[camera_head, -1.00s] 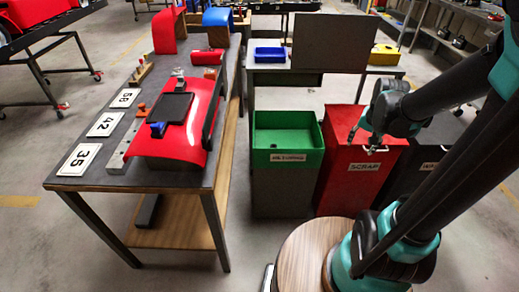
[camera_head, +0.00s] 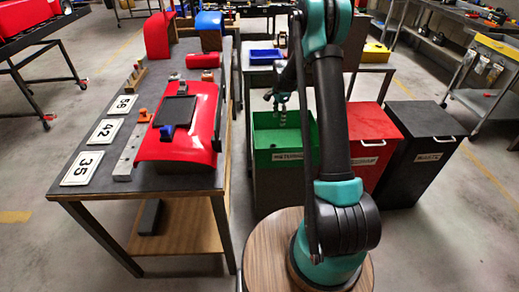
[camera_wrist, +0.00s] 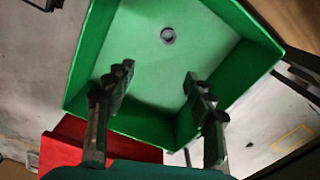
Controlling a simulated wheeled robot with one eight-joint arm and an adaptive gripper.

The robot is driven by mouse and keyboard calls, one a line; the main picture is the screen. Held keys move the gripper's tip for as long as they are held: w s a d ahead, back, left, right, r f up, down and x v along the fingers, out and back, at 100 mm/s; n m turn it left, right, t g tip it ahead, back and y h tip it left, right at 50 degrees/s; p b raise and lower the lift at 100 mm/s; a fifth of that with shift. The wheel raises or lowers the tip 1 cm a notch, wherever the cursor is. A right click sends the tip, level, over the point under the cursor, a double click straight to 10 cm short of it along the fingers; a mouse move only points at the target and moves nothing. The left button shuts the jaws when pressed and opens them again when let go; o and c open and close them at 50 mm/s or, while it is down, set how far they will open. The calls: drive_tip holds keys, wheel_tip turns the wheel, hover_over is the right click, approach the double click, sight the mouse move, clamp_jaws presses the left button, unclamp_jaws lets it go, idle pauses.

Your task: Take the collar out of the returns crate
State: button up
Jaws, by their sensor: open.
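The green returns crate (camera_head: 262,153) stands open at the top beside the workbench. In the wrist view its green wall (camera_wrist: 85,55) and floor fill most of the picture. The collar, a small grey ring with a dark hole (camera_wrist: 168,35), lies flat on the crate floor, away from the walls. My gripper (camera_wrist: 158,82) is open and empty, its two fingers apart and pointing into the crate. The collar lies beyond the fingertips, roughly between them in the picture, and is not touched. In the head view my gripper (camera_head: 281,106) hangs over the crate; the collar cannot be made out there.
A red scrap bin (camera_head: 374,122) and a black waste bin (camera_head: 428,140) stand right of the crate. The workbench (camera_head: 195,181) on the left holds a red curved panel (camera_head: 180,152) and number plates. A table with a blue tray (camera_head: 264,55) stands behind the crate.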

drive_tip(key=w+a+f, duration=0.1)
drive_tip(key=a+f, duration=0.1)
hover_over(273, 146)
wheel_tip(273, 146, down, 11)
drive_tip(key=shift+a+r, duration=0.1)
drive_tip(key=shift+r, duration=0.1)
drive_tip(key=shift+f, duration=3.25)
drive_tip(key=shift+c, duration=0.2)
drive_tip(key=c, duration=1.2)
